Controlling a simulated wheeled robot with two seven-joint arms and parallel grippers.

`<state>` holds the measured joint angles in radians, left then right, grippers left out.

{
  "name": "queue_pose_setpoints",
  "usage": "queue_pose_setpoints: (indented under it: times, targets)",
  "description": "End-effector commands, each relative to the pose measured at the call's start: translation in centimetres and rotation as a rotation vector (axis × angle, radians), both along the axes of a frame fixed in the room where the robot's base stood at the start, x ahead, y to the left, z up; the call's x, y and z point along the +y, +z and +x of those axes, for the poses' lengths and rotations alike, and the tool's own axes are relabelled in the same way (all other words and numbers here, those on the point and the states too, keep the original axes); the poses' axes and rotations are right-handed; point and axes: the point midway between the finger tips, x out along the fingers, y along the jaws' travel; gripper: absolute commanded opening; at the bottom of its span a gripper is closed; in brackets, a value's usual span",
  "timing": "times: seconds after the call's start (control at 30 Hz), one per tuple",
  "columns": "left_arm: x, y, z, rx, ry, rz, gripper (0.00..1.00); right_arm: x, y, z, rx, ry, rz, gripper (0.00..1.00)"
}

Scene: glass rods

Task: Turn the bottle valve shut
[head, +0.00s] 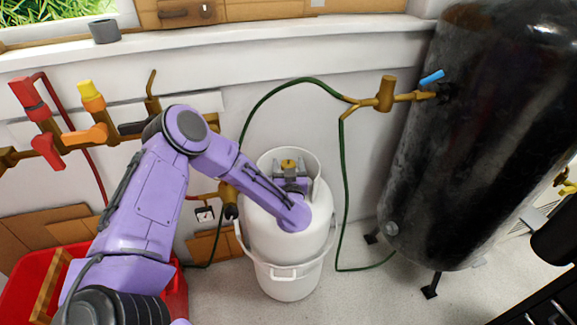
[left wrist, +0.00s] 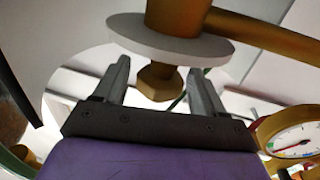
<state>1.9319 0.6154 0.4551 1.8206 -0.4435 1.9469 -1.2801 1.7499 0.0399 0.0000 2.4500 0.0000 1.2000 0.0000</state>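A white gas bottle (head: 283,240) stands upright on the floor in the middle of the head view, with a raised collar around its top. Its brass valve (head: 289,163) shows inside the collar. My left gripper (head: 290,174) reaches into the collar at the valve. In the left wrist view its two grey fingers (left wrist: 160,88) are spread, one on each side of a brass hex nut (left wrist: 157,83), with gaps on both sides. A pale round disc (left wrist: 170,40) and brass body (left wrist: 180,14) show beyond the nut. My right gripper is not in view.
A green hose (head: 262,101) runs from near the bottle to a brass fitting (head: 385,94) on a large black tank (head: 490,140) at right. Red and orange valves (head: 86,134) line the left wall. A red crate (head: 22,290) lies lower left. A gauge (left wrist: 297,137) is close by my wrist.

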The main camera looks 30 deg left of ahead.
Motion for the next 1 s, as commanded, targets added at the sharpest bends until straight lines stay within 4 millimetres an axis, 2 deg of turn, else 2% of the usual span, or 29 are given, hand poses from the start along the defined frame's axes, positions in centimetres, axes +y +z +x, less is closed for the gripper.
queue_pose_setpoints:
  times: [0.03,0.13,0.37,0.57,0.8,1.0]
  targets:
    - [0.0,0.0,0.0,0.0,0.0,0.0,0.53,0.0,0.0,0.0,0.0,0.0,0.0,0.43]
    - [0.0,0.0,0.0,-0.001,0.0,-0.001,0.21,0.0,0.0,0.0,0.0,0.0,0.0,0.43]
    - [-0.1,0.1,0.0,-0.002,-0.008,-0.001,0.2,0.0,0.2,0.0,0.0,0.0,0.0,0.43]
    - [0.0,0.4,0.0,-0.003,-0.07,0.001,0.2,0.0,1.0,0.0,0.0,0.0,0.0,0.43]
    - [0.0,0.5,0.0,-0.004,-0.237,0.002,0.2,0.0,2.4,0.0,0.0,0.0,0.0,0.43]
    - [0.0,0.4,0.1,-0.004,-0.392,0.003,0.2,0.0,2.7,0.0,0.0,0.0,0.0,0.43]
